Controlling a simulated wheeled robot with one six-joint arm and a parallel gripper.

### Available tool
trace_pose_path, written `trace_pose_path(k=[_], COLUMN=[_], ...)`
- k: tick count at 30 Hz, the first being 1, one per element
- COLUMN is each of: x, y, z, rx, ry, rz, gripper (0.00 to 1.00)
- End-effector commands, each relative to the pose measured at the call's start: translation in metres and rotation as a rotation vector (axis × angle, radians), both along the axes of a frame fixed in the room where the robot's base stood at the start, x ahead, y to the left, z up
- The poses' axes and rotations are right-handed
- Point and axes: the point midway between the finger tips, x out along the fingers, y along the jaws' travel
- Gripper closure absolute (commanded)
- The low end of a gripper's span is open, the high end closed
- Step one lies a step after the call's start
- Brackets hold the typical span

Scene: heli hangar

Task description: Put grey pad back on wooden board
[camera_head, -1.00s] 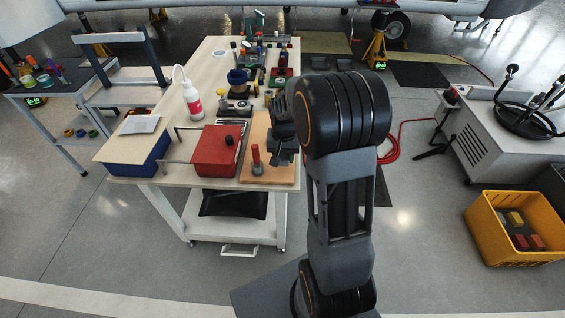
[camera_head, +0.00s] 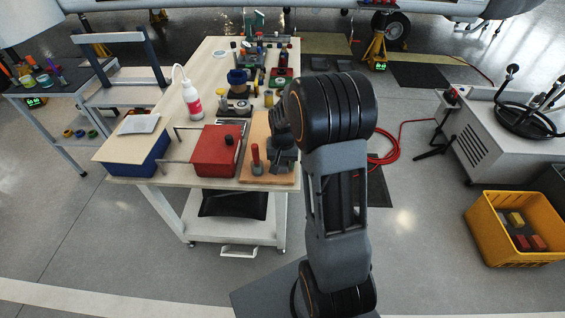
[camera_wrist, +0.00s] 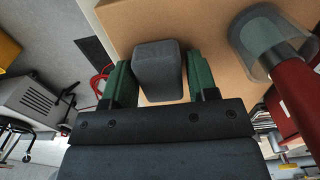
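The grey pad (camera_wrist: 160,70) is a small dark block with rounded edges. In the head view my gripper (camera_head: 283,162) is low over the right part of the wooden board (camera_head: 257,128) at the bench's front right corner. The pad is hard to tell apart from the gripper there.
A red-handled tool with a grey base (camera_head: 257,160) stands on the board, left of my gripper; it also shows in the wrist view (camera_wrist: 295,95). A red box (camera_head: 213,150) is left of the board.

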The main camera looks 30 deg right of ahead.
Motion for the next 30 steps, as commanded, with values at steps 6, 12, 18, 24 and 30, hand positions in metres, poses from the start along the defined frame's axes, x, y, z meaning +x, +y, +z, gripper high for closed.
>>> trace_pose_path(k=[6,12,18,24,30], x=[0.0,0.0,0.001,0.001,0.0], y=[0.0,0.0,0.0,0.0,0.0], z=[0.0,0.003,0.027,0.067,0.1], rx=[0.0,0.0,-0.002,-0.002,-0.001], ry=[0.0,0.0,-0.005,-0.005,-0.003], rz=[0.0,0.0,0.0,0.0,0.0], gripper=[0.33,0.33,0.33,0.33,0.33])
